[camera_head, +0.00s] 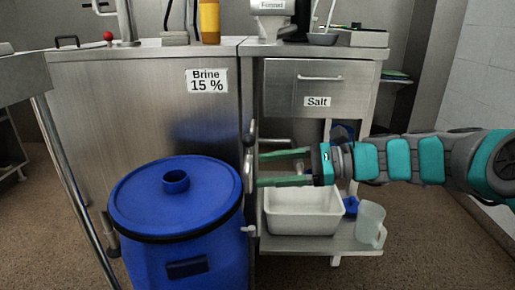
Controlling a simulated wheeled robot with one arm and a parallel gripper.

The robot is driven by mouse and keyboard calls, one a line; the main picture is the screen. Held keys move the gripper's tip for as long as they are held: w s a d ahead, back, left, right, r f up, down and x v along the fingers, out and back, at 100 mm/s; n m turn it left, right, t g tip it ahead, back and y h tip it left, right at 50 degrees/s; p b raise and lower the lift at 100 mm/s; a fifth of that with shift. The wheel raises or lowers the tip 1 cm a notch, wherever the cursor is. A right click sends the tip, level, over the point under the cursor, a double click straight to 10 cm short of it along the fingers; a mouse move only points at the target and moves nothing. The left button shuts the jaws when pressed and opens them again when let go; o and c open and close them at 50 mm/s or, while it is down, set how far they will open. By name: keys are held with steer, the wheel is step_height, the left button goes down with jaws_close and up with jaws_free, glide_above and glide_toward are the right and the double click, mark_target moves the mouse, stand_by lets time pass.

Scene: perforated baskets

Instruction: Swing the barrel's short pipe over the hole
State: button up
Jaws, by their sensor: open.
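A blue barrel (188,245) with a round lid (140,205) stands at the lower left of the head view. A small white tap-like part (248,229) sticks out at the barrel's right side. An upright metal fitting (249,160) stands behind the lid's right edge; I cannot tell whether it belongs to the barrel. My gripper (259,169) points left, with its two green fingers spread apart and nothing between them. Its fingertips are close to the metal fitting; contact cannot be told.
A steel cabinet labelled "Brine 15 %" (140,110) stands behind the barrel. A "Salt" drawer (315,88) is above my gripper. A white tub (300,222) and a clear jug (370,223) stand on the low shelf below it. A metal table leg (75,180) is left of the barrel.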

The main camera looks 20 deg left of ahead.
mark_target(249, 140)
steer(key=w+d+r+m+t+y, duration=0.1)
steer(key=w+r+m+y, duration=0.15)
steer(key=w, duration=0.35)
steer(key=a, duration=0.4)
steer(key=a+b, duration=0.1)
steer(key=a, duration=0.2)
steer(key=shift+s+a+r+b, duration=0.15)
steer(key=shift+a+r+b, duration=0.05)
steer(key=shift+a+b, duration=0.15)
jaws_close()
stand_by(1.0)
